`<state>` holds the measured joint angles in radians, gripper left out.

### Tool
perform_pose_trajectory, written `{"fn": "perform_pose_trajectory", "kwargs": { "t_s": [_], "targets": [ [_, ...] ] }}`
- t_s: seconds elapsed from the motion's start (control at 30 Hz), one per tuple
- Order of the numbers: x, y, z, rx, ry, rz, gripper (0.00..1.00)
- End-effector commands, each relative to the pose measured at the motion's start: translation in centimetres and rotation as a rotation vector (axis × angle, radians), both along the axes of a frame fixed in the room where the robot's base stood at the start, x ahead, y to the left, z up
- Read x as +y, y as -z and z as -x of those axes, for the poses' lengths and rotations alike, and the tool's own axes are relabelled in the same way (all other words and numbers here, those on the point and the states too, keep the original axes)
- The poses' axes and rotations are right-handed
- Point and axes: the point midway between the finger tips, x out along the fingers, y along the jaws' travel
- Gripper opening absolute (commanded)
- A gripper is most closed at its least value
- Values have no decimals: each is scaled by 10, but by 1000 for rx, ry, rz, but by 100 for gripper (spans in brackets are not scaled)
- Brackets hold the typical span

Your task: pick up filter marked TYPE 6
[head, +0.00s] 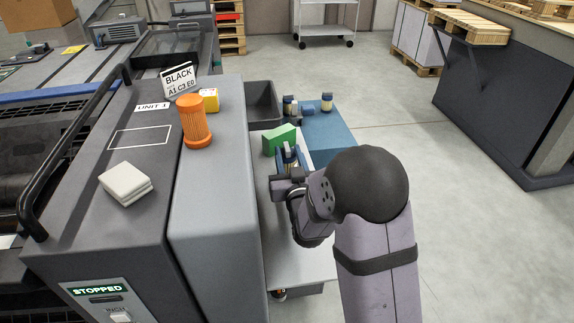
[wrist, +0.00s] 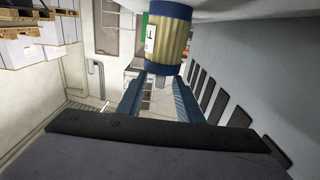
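A pleated, tan-yellow filter with blue end caps (wrist: 168,42) fills the top middle of the wrist view. Its white label shows only part of its lettering, so I cannot read the type number. My gripper (wrist: 160,80) has its two blue fingers apart, with their tips at the filter's lower cap; I cannot tell whether they touch it. In the head view my gripper (head: 290,165) is over the light bench beside the machine, at a filter (head: 289,154) that it partly hides. Two more filters with blue ends stand farther back, one left (head: 288,105) and one right (head: 327,102).
A green box (head: 279,139) stands just behind my gripper. A blue surface (head: 336,130) and a dark grey bin (head: 262,101) lie beyond. An orange ribbed cylinder (head: 193,121), a yellow box (head: 209,100) and white pads (head: 126,183) sit on the machine. Open floor lies right.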

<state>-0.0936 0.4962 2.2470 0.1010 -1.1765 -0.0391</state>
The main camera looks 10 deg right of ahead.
Motion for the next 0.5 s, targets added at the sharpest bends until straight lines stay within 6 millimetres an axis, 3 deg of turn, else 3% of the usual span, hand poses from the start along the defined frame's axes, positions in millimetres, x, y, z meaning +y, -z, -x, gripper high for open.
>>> {"fn": "perform_pose_trajectory", "kwargs": {
  "t_s": [0.5],
  "targets": [
    [0, 0, -22, 2, 1, 0, 33]
  ]
}}
